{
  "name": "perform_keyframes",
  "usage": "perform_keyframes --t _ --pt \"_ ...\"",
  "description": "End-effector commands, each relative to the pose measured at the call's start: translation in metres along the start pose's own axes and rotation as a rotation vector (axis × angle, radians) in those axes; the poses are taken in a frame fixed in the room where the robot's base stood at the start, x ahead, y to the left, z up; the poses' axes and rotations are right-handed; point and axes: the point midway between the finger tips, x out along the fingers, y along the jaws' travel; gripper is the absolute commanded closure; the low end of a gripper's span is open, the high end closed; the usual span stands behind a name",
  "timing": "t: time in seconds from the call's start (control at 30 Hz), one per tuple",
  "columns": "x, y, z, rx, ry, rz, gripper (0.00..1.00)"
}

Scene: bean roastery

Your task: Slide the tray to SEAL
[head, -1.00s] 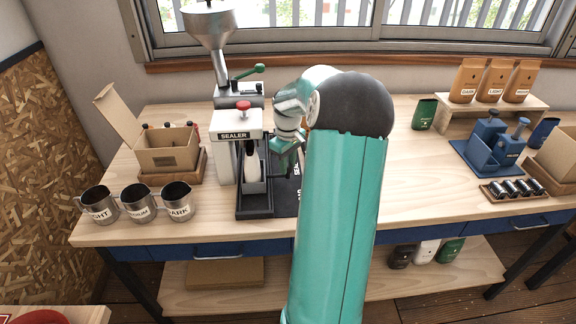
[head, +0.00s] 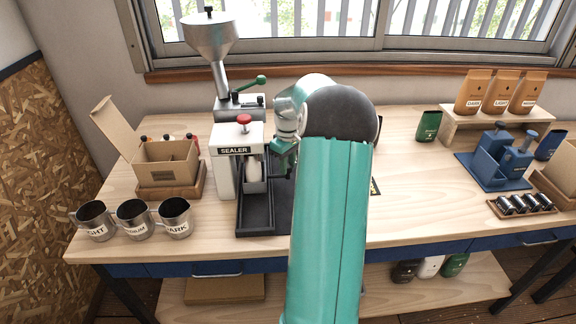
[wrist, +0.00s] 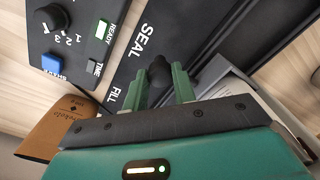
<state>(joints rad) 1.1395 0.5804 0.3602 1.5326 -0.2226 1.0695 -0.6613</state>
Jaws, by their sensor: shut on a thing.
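The tray (head: 256,186) is a small grey holder with a white bag (head: 253,168) standing in it. It sits in a long dark rail (head: 268,228), partly under the white SEALER machine (head: 236,152). My gripper (head: 279,166) is at the tray's right side. In the wrist view, my green fingers (wrist: 165,86) are shut on a black knob (wrist: 160,70). The knob lies beside the lettering SEAL (wrist: 146,40), with FILL (wrist: 117,97) farther to the lower left. A grey edge with something pale (wrist: 255,95) shows at right. My arm hides the right of the rail.
Three metal cups (head: 134,219) and an open cardboard box (head: 166,165) stand left of the sealer. A control panel (wrist: 75,40) lies beside the lettering. Coffee bags (head: 500,92) and a blue stand (head: 493,165) are far right. The table's right middle is clear.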

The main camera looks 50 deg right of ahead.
Motion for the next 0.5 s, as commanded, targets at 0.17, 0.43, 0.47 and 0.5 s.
perform_keyframes --t 0.17,0.43,0.47,0.5 --pt "-0.0011 -0.0003 -0.001 -0.001 0.002 0.001 1.0" --pt "-0.0011 -0.0008 -0.0006 -0.001 0.002 0.001 0.62" --pt "-0.0011 -0.0007 -0.0005 -0.001 0.002 0.001 0.56" --pt "-0.001 -0.0006 -0.0004 -0.001 0.002 0.001 0.51"
